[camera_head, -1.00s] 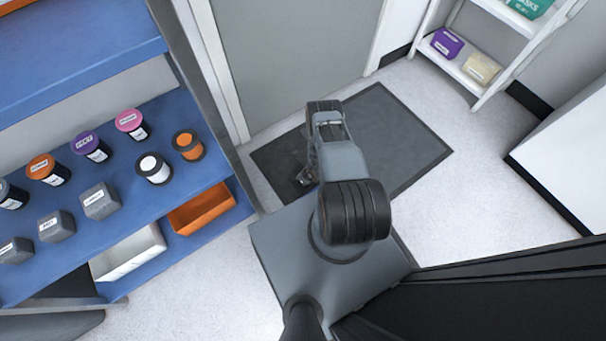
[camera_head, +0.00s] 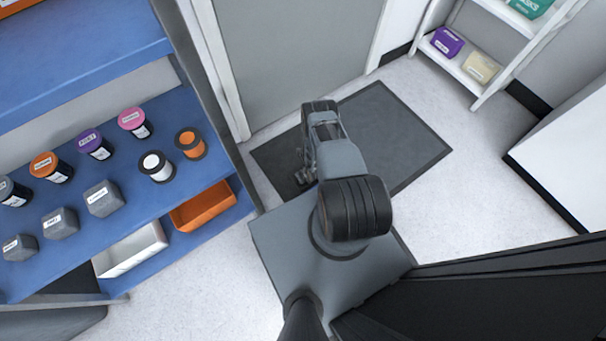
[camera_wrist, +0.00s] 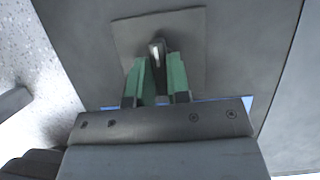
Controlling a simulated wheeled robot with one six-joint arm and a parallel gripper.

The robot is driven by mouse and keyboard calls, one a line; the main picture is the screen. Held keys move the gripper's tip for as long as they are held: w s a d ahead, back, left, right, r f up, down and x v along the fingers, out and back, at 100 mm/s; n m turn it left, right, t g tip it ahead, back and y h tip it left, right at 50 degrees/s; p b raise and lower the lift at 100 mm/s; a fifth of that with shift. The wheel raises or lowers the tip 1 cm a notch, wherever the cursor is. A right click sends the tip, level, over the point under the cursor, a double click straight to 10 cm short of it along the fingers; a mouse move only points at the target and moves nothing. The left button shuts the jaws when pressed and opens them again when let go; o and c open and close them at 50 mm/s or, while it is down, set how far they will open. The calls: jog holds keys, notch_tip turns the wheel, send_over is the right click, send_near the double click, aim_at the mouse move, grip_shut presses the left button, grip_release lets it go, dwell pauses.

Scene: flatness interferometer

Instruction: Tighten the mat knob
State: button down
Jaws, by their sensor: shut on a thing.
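In the wrist view, my gripper (camera_wrist: 160,85) has its green pads closed around a small shiny metal knob (camera_wrist: 157,48). The knob stands out in front of a square grey plate (camera_wrist: 185,35) on a larger flat grey panel (camera_wrist: 80,35). The pads hide the lower part of the knob, and no marking on it can be read. In the head view, my gripper (camera_head: 304,177) is low over the dark floor mat (camera_head: 385,125), left of my forearm. It is small and partly hidden there, and the knob cannot be made out.
A blue shelf rack (camera_head: 205,185) with labelled jars, grey blocks, a white bin (camera_head: 130,250) and an orange bin (camera_head: 203,206) stands at left. A grey door (camera_head: 290,50) is behind the mat. A white shelf (camera_head: 480,85) is at upper right. Pale floor (camera_head: 480,190) is clear at right.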

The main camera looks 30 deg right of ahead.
jog(key=c, duration=1.4)
grip_release()
jog(key=shift+s+a+f, duration=0.1)
jog(key=shift+s+a, duration=0.1)
jog(key=shift+s, duration=0.05)
jog(key=o, duration=0.3)
jog(key=shift+w, duration=0.1)
jog(key=shift+d, duration=0.15)
jog(key=p+v, duration=0.6)
jog(key=v, duration=0.8)
jog(key=shift+w, duration=0.15)
